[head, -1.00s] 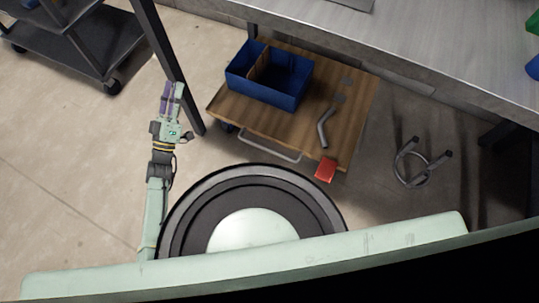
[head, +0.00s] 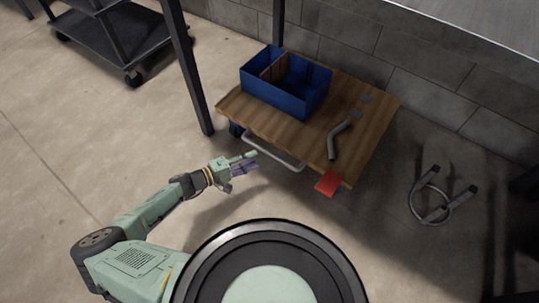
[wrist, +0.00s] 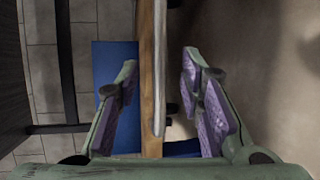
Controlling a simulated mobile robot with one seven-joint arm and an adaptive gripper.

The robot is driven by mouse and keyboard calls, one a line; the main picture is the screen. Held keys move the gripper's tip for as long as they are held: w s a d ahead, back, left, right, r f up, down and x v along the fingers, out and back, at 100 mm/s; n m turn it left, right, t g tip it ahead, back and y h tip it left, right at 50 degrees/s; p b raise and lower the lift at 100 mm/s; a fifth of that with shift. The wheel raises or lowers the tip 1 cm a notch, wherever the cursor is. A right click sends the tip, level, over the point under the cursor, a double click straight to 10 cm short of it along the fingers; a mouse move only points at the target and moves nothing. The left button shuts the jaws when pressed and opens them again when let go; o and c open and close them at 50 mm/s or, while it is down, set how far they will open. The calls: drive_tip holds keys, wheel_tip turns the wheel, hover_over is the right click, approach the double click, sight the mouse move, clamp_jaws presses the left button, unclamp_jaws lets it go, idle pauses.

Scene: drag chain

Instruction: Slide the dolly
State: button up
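The dolly (head: 295,133) is a low wooden platform with a pale metal handle (head: 275,153) on its near side.
A dark post (head: 187,75) stands left of the dolly. A black cart (head: 115,40) is at the upper left. A grey ring-shaped frame (head: 432,212) lies on the floor to the right. A block wall (head: 420,85) runs behind. The floor at left is clear.

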sight(268, 151)
drive_tip(key=b+x, duration=0.1)
drive_tip(key=x, duration=0.6)
drive_tip(key=shift+w+d, duration=0.2)
drive_tip(key=shift+d, duration=0.15)
drive_tip(key=shift+c, duration=0.2)
clamp_jaws()
